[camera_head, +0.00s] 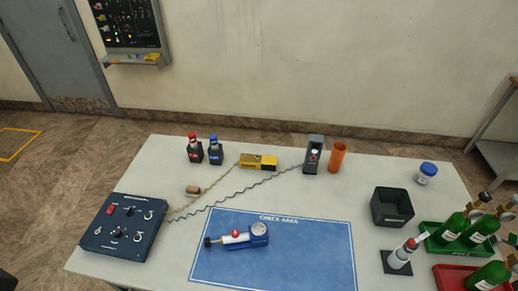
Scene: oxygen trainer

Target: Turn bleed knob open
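A blue device with a round gauge (258,229) lies on the blue mat marked CHECK AREA (310,262). It has a white section with a small red knob (235,233) on top and a black knob (209,242) at its left end. I cannot tell which one is the bleed knob, or how far either is turned. Neither of my grippers is in view.
A dark control box (125,226) with cables stands left on the white table (180,180). Behind are two bottles, a yellow device (258,162), a grey unit (313,155) and an orange cup (337,157).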

